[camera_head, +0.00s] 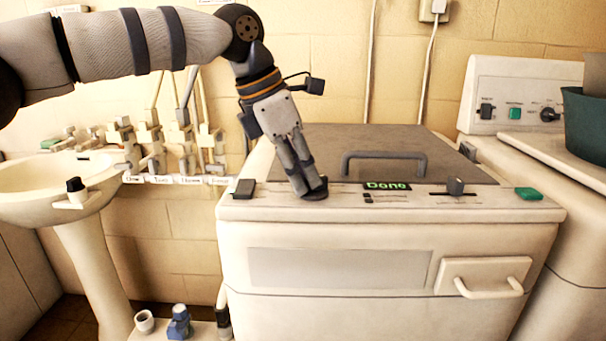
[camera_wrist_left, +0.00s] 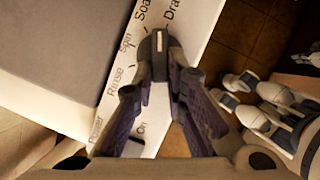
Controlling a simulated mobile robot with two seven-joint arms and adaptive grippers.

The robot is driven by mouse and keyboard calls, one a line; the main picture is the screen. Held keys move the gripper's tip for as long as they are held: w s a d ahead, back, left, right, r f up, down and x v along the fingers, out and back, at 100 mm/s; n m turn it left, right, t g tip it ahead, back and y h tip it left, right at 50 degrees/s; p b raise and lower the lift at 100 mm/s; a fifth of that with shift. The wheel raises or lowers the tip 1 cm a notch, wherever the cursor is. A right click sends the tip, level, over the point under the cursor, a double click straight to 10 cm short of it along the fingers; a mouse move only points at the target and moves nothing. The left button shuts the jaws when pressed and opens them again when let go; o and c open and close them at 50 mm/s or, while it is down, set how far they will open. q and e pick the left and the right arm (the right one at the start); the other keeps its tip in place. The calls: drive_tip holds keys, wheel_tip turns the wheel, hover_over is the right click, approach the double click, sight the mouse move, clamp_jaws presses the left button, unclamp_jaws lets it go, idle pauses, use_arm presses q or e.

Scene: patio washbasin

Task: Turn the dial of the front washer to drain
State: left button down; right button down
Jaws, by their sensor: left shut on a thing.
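The front washer (camera_head: 335,255) is a cream machine with a grey lid and a green display reading "Done" (camera_head: 387,186). Its dark dial (camera_head: 318,194) sits at the left part of the top panel. In the left wrist view the dial (camera_wrist_left: 159,45) has a white pointer line, aimed between the partly cut-off words "Soak" and "Drain", with "Spin" and "Rinse" to the left. My left gripper (camera_head: 310,186) points down with its fingers closed on the dial's sides; they also show in the wrist view (camera_wrist_left: 158,74). My right gripper is out of view.
A grey lid handle (camera_head: 385,158) stands right behind the panel. A slider knob (camera_head: 455,187) and a green button (camera_head: 528,194) lie right of the display. A second machine (camera_head: 516,85) is at the right. A basin (camera_head: 45,190) and tap valves stand left.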

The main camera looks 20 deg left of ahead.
use_arm(q)
drive_tip(key=shift+w+a+m+g+h, duration=0.1)
drive_tip(key=shift+m+g+h, duration=0.1)
drive_tip(key=shift+m, duration=0.4)
drive_tip(key=shift+w+a+m+g+h, duration=0.1)
drive_tip(key=shift+m+g, duration=0.1)
drive_tip(key=shift+m, duration=0.4)
drive_tip(key=shift+b, duration=0.3)
drive_tip(key=c, duration=1.6)
unclamp_jaws()
drive_tip(key=shift+r, duration=0.1)
drive_tip(key=v, duration=1.1)
drive_tip(key=shift+r, duration=0.35)
drive_tip(key=shift+a, duration=0.2)
